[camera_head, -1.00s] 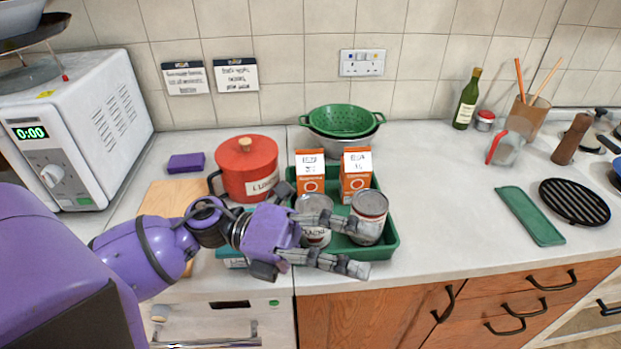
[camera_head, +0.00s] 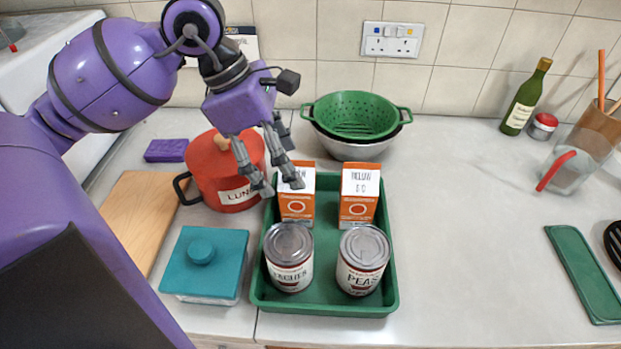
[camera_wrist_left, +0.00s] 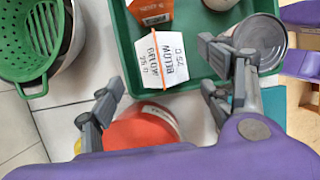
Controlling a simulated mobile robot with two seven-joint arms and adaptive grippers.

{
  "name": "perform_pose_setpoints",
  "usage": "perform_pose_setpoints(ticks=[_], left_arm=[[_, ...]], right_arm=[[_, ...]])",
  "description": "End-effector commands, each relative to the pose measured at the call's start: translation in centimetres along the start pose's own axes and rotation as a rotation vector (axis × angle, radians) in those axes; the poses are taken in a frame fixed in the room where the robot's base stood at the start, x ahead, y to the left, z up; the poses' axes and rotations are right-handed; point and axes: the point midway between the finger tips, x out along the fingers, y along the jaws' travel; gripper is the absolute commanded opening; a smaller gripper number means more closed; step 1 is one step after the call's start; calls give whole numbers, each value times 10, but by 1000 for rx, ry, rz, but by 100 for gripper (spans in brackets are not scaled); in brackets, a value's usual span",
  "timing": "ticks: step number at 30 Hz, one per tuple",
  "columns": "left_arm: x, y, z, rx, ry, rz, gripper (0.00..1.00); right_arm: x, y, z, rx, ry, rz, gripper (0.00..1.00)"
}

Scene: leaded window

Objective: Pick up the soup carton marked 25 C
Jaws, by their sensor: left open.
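Two orange and white soup cartons stand at the back of a green tray (camera_head: 325,309). The left carton (camera_head: 296,208) stands near the red pot; its white top shows in the left wrist view (camera_wrist_left: 155,50), where I read "below 25". The right carton (camera_head: 359,208) has a marking that looks like "5 C", not clear. My left gripper (camera_head: 280,186) is open and empty, pointing down above the left carton and partly hiding its top. In the left wrist view its fingers (camera_wrist_left: 163,72) are spread on either side of that carton's top. My right gripper is not in view.
Two cans (camera_head: 289,258) (camera_head: 363,261) stand at the tray's front. The red pot (camera_head: 226,170) is close on the left, a green colander (camera_head: 355,115) behind. A teal-lidded box (camera_head: 205,262) sits front left.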

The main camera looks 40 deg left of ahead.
Motion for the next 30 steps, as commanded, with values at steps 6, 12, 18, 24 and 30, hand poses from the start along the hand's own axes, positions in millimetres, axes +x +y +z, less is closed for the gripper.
perform_pose_setpoints(ticks=[6, 12, 18, 24, 30], left_arm=[[25, 0, 1, 0, -2, -4, 72], [54, 3, 3, 1, -4, -5, 72], [72, 4, 2, 0, -2, -3, 72], [72, 4, 1, 0, -1, -3, 72], [72, 4, 1, 0, -1, -3, 47]], right_arm=[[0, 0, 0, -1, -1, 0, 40], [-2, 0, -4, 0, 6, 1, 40], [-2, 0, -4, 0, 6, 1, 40], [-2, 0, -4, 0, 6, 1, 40], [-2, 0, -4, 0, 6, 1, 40]])
